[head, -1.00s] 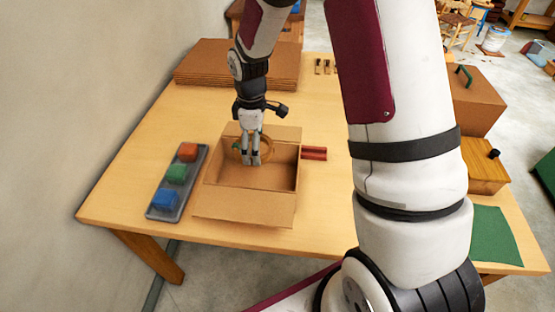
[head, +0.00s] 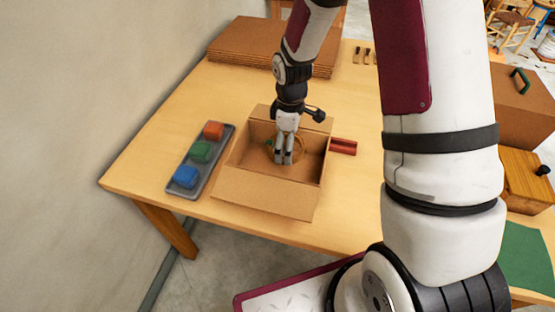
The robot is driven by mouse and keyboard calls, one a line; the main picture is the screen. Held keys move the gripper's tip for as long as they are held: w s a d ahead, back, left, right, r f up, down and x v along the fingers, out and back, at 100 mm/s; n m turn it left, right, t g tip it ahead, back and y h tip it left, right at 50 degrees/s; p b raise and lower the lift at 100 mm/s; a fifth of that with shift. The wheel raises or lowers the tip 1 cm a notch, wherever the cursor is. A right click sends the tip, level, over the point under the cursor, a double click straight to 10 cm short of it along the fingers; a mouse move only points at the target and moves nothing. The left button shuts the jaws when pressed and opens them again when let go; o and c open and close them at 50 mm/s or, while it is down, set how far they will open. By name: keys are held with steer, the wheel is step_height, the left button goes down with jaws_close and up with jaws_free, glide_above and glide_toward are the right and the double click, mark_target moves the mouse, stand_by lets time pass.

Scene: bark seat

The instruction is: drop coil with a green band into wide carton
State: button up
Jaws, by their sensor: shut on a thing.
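The wide carton (head: 262,190) stands open on the wooden table, its flaps folded outward. A bit of the green band shows at the coil's left. The fingers hide the middle of the coil. I cannot tell whether the coil touches the carton's floor.
A grey tray (head: 183,191) with red, green and blue blocks lies left of the carton. A red block-like thing (head: 343,147) lies close to its right. Stacked cardboard sheets (head: 235,45) lie at the back. My arm hides much of the right side.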

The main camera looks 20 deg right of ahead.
steer(key=o, duration=0.9)
steer(key=shift+o, duration=0.2)
steer(key=shift+r, duration=0.1)
step_height(320, 180, up, 12)
steer(key=s+r+m+t, duration=0.3)
steer(key=s+r+m, duration=0.45)
steer(key=r, duration=0.65)
steer(key=s+r+m+t, duration=0.2)
steer(key=s+r+m, duration=0.2)
steer(key=s, duration=1)
steer(key=shift+a+r+t, duration=0.25)
steer(key=shift+r+t, duration=0.05)
steer(key=shift+r, duration=0.35)
